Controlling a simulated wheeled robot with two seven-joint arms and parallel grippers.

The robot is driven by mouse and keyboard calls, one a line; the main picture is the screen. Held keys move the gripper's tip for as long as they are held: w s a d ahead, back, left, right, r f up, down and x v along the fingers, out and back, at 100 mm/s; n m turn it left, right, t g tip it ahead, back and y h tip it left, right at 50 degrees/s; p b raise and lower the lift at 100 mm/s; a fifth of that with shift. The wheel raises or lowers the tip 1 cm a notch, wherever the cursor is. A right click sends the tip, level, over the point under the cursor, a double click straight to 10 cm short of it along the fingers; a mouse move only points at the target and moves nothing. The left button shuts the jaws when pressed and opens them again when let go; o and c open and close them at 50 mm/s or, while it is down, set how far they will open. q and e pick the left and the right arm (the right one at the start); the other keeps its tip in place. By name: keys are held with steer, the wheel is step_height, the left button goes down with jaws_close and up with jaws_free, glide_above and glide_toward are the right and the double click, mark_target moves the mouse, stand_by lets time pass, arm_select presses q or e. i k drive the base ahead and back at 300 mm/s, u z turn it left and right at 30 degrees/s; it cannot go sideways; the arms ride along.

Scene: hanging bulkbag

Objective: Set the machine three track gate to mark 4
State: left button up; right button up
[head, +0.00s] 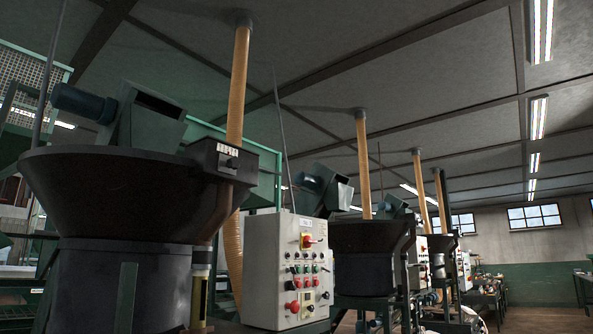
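Several similar feeder machines with dark bowls stand in a row going away to the right. The nearest bowl (110,190) fills the left. On its right rim a dark track housing (222,163) carries a small pale marked strip (228,149) with a dark knob or slider (229,162) below it. The marks are too small to read, so its setting cannot be told. A second bowl (365,240) and a further machine (440,243) stand behind. I cannot tell which is machine three; the panel labels are unreadable. Neither gripper shows.
A grey control cabinet (287,270) with red, green and black buttons stands right of the nearest bowl. Tan ribbed hoses (238,90) rise to the ceiling. Open floor (540,318) shows at the lower right, with a bench (582,287) at the right edge.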

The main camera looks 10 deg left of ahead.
mark_target(228, 164)
steer(key=u, duration=0.25)
steer(key=i, duration=0.8)
steer(key=u, duration=0.7)
